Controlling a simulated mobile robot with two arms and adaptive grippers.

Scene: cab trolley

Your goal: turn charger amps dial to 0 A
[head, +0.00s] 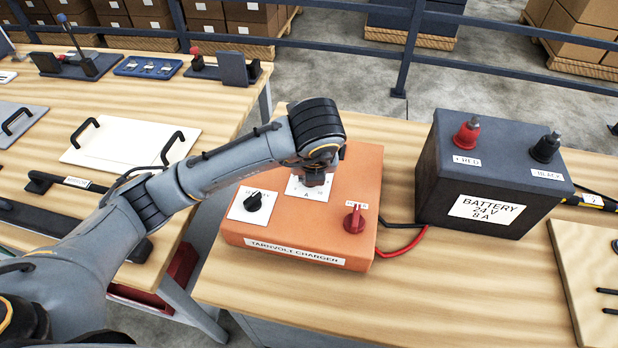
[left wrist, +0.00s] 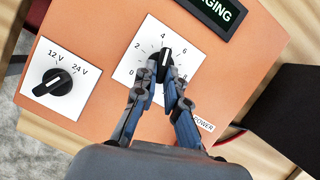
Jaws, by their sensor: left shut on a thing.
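The orange charger (head: 300,225) sits on the wooden bench, labelled TARNVOLT CHARGER. Its amps dial (left wrist: 166,58) is a black knob on a white plate marked 0, 2, 4, 6, 8. The dial's white line points up, near the 4. My left gripper (left wrist: 166,80) is shut on this dial, with a finger on each side. In the head view my left gripper (head: 315,178) comes down over the amps plate (head: 295,190) and hides the knob. My right gripper is in neither view.
A black voltage dial (left wrist: 57,82) marked 12 V and 24 V is left of the amps dial. A red power switch (head: 354,220) is on the charger's right. A dark display (left wrist: 220,12) shows letters ending in GING. The battery (head: 480,185) stands to the right.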

